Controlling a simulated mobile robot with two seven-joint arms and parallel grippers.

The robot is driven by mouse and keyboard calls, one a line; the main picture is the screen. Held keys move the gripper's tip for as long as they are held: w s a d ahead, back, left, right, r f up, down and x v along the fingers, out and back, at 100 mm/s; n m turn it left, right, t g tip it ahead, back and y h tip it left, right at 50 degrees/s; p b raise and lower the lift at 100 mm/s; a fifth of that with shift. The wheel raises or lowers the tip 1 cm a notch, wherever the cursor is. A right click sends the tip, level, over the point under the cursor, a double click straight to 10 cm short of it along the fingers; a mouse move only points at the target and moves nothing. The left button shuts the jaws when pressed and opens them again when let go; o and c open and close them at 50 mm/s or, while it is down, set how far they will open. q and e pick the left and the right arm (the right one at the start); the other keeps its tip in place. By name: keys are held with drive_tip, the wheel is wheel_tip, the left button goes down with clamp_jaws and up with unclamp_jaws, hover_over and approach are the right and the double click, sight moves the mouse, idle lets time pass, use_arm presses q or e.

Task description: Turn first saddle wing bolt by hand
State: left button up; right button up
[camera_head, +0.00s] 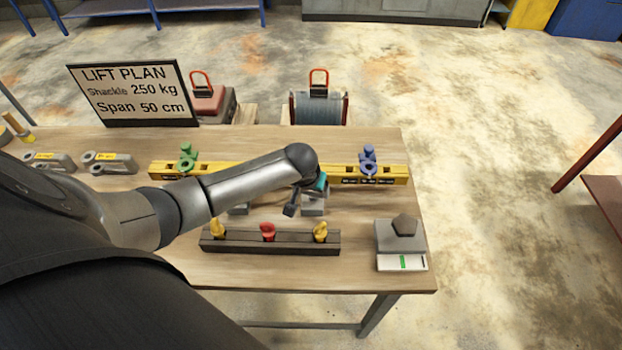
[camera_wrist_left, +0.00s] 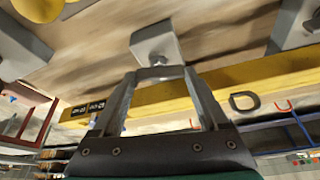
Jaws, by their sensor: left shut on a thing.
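My left gripper (camera_head: 290,210) reaches over the bench, low beside a grey block (camera_head: 313,207). In the left wrist view its two fingers (camera_wrist_left: 158,72) close together at the edge of a grey block (camera_wrist_left: 155,40). They are shut on a small part there, which looks like the wing bolt but is mostly hidden between the fingertips. A second grey block (camera_head: 239,209) stands to the left, partly covered by my arm. My right gripper is not in view.
A dark rack (camera_head: 270,243) with yellow and red pieces stands in front of the gripper. A grey device (camera_head: 401,236) is near the right edge. Grey metal fittings (camera_head: 108,162) lie at left. A lift plan sign (camera_head: 133,94) stands at the back.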

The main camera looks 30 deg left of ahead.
use_arm(q)
drive_tip(key=shift+d+n+g+y+p, duration=0.15)
drive_tip(key=shift+n+g+y+p, duration=0.25)
drive_tip(key=shift+n+p, duration=0.9)
drive_tip(key=shift+f+n, duration=0.1)
drive_tip(key=shift+n, duration=0.3)
drive_tip(key=o, duration=1.2)
drive_tip(key=shift+o, duration=0.2)
drive_tip(key=shift+r, duration=0.2)
drive_tip(key=shift+r, duration=0.25)
drive_tip(key=p+v, duration=0.2)
drive_tip(key=v, duration=1.2)
drive_tip(key=shift+s+d+p, duration=0.3)
drive_tip(key=shift+p, duration=0.05)
drive_tip(key=shift+s, duration=0.1)
